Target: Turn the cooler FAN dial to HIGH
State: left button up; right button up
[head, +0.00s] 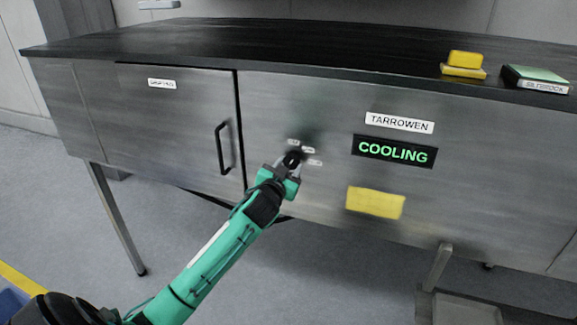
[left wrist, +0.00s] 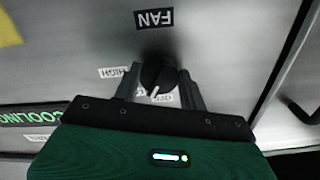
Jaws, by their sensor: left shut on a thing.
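The black FAN dial (left wrist: 158,75) is on the metal cabinet front. In the left wrist view it sits between the fingers of my left gripper (left wrist: 158,88), which is shut on it. The view is nearly upside down, with the FAN label (left wrist: 154,18) above the dial and the HIGH label (left wrist: 113,72) to its left. A white pointer mark on the dial points down, towards small labels partly hidden by the fingers, and away from HIGH. In the head view my left gripper (head: 291,163) reaches the dial and mostly covers it. My right gripper is not in view.
A green-lit COOLING display (head: 394,151), a TARROWEN label (head: 399,123) and a yellow note (head: 375,202) are right of the dial. A door handle (head: 224,148) projects to its left. A yellow object (head: 464,64) and a green-topped block (head: 536,78) lie on the dark top.

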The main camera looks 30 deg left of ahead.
pick_arm(q)
jog(key=m+p, duration=0.1)
jog(key=m, duration=0.5)
jog(key=shift+a+r+m, duration=0.1)
jog(key=shift+m, duration=0.2)
jog(key=m+p, duration=0.1)
jog(key=m, duration=0.4)
jog(key=shift+p, duration=0.4)
jog(key=o, duration=1)
jog(key=shift+s, duration=0.1)
